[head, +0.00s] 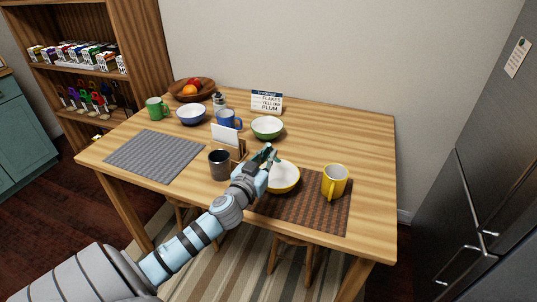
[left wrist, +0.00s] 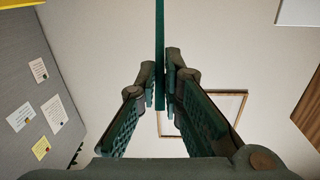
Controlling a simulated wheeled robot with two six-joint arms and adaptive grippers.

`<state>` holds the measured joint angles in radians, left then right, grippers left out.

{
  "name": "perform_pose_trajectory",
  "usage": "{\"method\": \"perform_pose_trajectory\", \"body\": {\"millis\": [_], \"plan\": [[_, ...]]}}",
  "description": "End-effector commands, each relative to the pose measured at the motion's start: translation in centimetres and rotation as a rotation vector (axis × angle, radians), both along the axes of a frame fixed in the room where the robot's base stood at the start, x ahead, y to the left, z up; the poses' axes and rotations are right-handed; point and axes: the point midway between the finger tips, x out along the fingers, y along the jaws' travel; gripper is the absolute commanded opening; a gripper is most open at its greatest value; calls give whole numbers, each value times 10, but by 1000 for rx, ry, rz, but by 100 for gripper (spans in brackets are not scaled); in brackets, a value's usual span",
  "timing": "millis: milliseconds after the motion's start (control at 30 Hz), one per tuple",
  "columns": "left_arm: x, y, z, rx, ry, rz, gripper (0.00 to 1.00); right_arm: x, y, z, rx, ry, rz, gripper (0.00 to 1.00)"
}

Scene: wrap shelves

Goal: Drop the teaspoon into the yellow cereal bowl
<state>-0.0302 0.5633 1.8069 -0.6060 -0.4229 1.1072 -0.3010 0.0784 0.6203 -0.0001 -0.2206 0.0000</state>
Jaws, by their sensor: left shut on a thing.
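The yellow cereal bowl (head: 287,178), white inside, stands on the brown woven placemat (head: 318,214) at the front right of the table. My left gripper (head: 269,153) is at the bowl's upper left edge and hides part of it. In the left wrist view, the fingers (left wrist: 159,82) are shut on a thin teal-green handle (left wrist: 159,40), which I take for the teaspoon. The rest of the spoon is outside that view, and I cannot make it out clearly in the head view. My right gripper is not in view.
A yellow mug (head: 334,181) stands right of the bowl. A dark metal cup (head: 219,165) and a wooden holder with a white card (head: 226,136) are left of my gripper. A green bowl (head: 267,128) is behind. The table's right side is clear.

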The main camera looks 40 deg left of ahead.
Motion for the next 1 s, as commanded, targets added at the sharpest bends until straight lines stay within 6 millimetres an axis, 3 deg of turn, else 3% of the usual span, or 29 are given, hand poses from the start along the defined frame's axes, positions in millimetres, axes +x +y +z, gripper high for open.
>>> {"method": "perform_pose_trajectory", "body": {"millis": [33, 267, 300, 433, 767, 867, 1000], "plan": [[0, 0, -7, 0, 0, 0, 0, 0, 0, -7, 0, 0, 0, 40], [0, 0, -6, 0, 0, -1, 0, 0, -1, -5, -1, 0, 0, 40], [0, 0, -6, 1, 0, -1, 11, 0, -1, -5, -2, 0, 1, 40], [0, 0, -5, 1, 0, -1, 31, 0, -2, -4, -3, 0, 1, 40], [-3, -1, -6, 3, 1, -2, 31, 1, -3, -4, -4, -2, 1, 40], [-17, -5, -7, 4, 3, -2, 31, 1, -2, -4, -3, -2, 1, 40], [-52, -14, -7, 4, 5, -4, 31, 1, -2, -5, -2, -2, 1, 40]]}}
